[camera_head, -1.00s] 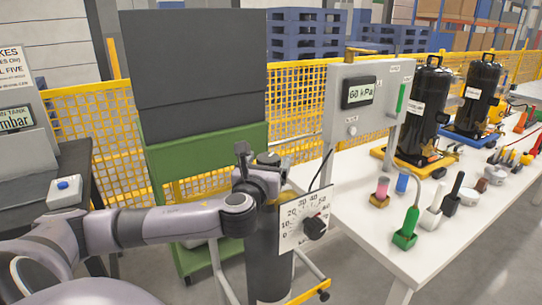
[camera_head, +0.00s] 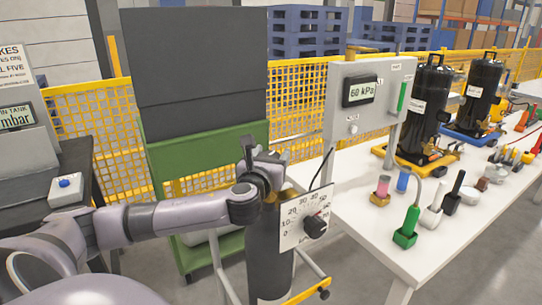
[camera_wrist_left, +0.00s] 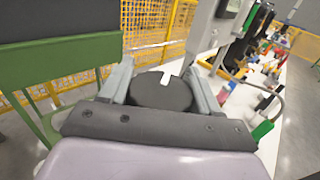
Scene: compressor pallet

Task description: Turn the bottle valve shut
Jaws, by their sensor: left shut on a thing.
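The dark grey bottle (camera_head: 268,268) stands upright in a wheeled frame at the lower middle of the head view. Its valve is hidden there behind my left gripper (camera_head: 262,165), which is at the bottle's top. In the left wrist view, a round black valve knob (camera_wrist_left: 160,93) with a white mark sits between the two fingers of my left gripper (camera_wrist_left: 161,88). The gripper is shut on this knob. A white scale plate (camera_head: 292,222) with numbers and a black knob (camera_head: 315,227) is beside the bottle top. My right gripper is not in view.
A grey panel (camera_head: 340,90) reading 60 kPa stands on the white table (camera_head: 370,240) at right. Black compressors (camera_head: 430,105), a green-handled tool (camera_head: 410,222) and small parts are on the table.

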